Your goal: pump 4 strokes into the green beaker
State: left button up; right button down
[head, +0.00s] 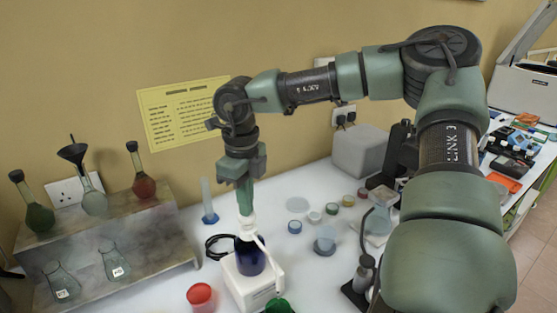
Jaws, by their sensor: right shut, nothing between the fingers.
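A dark blue bottle (249,258) with a white pump head (246,226) stands upright on a white boxy device (262,289). My right gripper (245,207) points straight down with its fingers shut and empty. Its tips are right above the pump head and look to be touching it, though I cannot tell for certain. The green beaker (279,306) is at the bottom edge of the head view, in front of the white device, and mostly cut off. Its contents cannot be made out. My left gripper is not in view.
A red cup (201,296) stands left of the white device. A blue-based cylinder (208,204) stands behind it. A stepped rack (115,247) with flasks is at the left. Several small jars and a beaker (325,239) are to the right, partly near my right arm.

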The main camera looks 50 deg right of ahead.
dwell(0.3)
jog(key=shift+r+p, duration=0.85)
jog(key=shift+r, duration=1)
jog(key=shift+f, duration=0.1)
jog(key=shift+f+b, duration=1.95)
jog(key=shift+b, duration=0.05)
jog(key=shift+r, duration=0.2)
jog(key=shift+r+p, duration=1.05)
jog(key=shift+r, duration=0.8)
jog(key=shift+f, duration=0.1)
